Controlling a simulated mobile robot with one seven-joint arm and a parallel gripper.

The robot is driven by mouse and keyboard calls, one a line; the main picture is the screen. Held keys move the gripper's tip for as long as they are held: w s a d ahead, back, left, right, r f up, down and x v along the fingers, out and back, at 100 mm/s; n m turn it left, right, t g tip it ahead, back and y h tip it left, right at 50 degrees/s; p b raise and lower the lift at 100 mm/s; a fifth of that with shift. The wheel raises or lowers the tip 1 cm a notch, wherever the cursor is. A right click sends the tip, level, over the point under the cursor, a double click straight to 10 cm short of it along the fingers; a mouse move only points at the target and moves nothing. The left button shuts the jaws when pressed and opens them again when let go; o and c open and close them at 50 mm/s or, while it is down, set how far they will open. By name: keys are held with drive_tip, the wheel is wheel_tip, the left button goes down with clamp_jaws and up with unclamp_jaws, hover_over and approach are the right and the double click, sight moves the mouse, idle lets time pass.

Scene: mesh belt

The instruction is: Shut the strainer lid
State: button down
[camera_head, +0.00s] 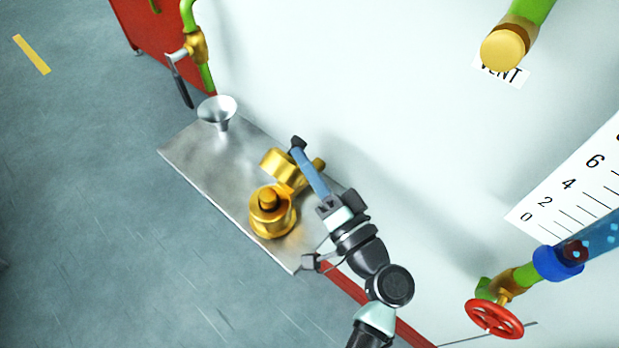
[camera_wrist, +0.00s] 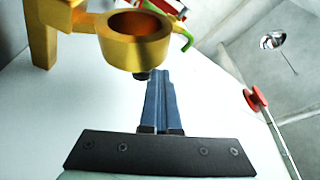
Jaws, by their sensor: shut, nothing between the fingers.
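The brass strainer (camera_head: 272,222) stands on the metal shelf, with a stepped round boss on top. A second brass piece, seemingly the lid (camera_head: 273,160), sits tilted on its far side, towards the wall, apparently standing open. In the wrist view a hollow brass cup (camera_wrist: 117,57) joins an arm and a brass post at left; I cannot tell surely which part it is. My gripper (camera_head: 297,143) is shut and empty. Its blue fingers reach past the lid's right side, dark tips at its far edge. In the wrist view the fingertips (camera_wrist: 142,75) are close under the cup; contact is unclear.
The metal shelf (camera_head: 205,165) runs along the white wall and carries a funnel (camera_head: 216,112) at its far left end, under a green pipe with a brass valve (camera_head: 196,45). A red handwheel (camera_head: 494,319) is at lower right. Open floor lies left of the shelf.

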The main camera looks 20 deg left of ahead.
sight(286, 175)
drive_tip(key=s+n+b, duration=0.1)
drive_tip(key=b, duration=0.2)
drive_tip(key=s+f+n+y+b, duration=0.1)
drive_tip(key=n+b, duration=0.1)
drive_tip(key=b, duration=0.1)
drive_tip(key=s+a+f+n+b, duration=0.1)
drive_tip(key=b, duration=0.2)
drive_tip(key=shift+a+g+y, duration=0.1)
drive_tip(key=shift+g+y, duration=0.2)
drive_tip(key=s+a+f+n+g+y+b, duration=0.1)
drive_tip(key=s+f+n+g+y+b, duration=0.2)
drive_tip(key=n+b, duration=0.8)
drive_tip(key=s+g+b, duration=0.1)
drive_tip(key=s+b, duration=0.1)
drive_tip(key=b, duration=1)
drive_tip(key=shift+a+f+n, duration=0.35)
drive_tip(key=shift+n, duration=0.05)
drive_tip(key=shift+n, duration=0.3)
drive_tip(key=shift+f+b, duration=0.15)
drive_tip(key=shift+b, duration=0.25)
